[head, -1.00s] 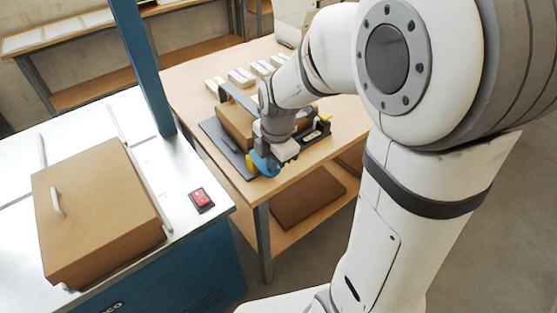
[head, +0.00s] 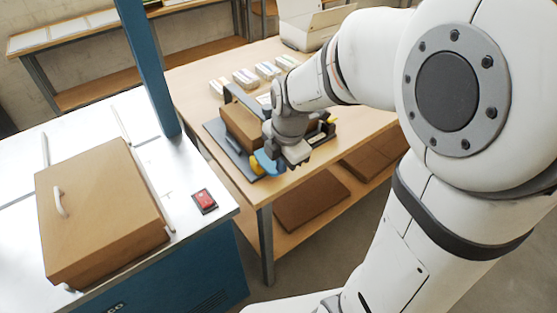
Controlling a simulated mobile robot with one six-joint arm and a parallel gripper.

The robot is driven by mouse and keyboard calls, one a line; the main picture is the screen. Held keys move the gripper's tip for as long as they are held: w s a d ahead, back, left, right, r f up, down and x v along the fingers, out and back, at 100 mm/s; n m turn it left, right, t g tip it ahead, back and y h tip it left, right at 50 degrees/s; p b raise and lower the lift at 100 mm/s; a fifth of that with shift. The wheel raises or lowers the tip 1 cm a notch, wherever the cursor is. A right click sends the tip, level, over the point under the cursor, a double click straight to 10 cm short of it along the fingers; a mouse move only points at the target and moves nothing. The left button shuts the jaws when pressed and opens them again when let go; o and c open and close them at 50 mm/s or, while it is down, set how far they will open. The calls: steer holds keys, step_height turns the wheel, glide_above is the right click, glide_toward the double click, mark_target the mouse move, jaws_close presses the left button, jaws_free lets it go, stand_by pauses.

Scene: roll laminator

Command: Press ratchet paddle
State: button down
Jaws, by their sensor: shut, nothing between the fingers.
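A device with a dark base plate (head: 222,142), a brown block (head: 241,124) and a black arched bar sits on the wooden table. At its front edge are a blue part (head: 265,162) and a yellow part (head: 257,166). The blue part may be the ratchet paddle, but I cannot tell for sure. My gripper (head: 296,159) is shut and empty, pointing down just right of the blue part. Whether they touch is not clear. My wrist hides the right middle of the device.
A metal bench at left carries a brown lidded box (head: 100,212) and a red switch (head: 205,200). A blue post (head: 148,65) rises behind the switch. Several small stacks (head: 245,77) lie at the table's back. Brown boards lie on the lower shelf.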

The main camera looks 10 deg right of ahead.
steer(key=s+d+r, duration=0.2)
steer(key=s+r, duration=0.1)
steer(key=r, duration=0.7)
steer(key=shift+r+b, duration=0.25)
steer(key=shift+b, duration=0.05)
stand_by(0.5)
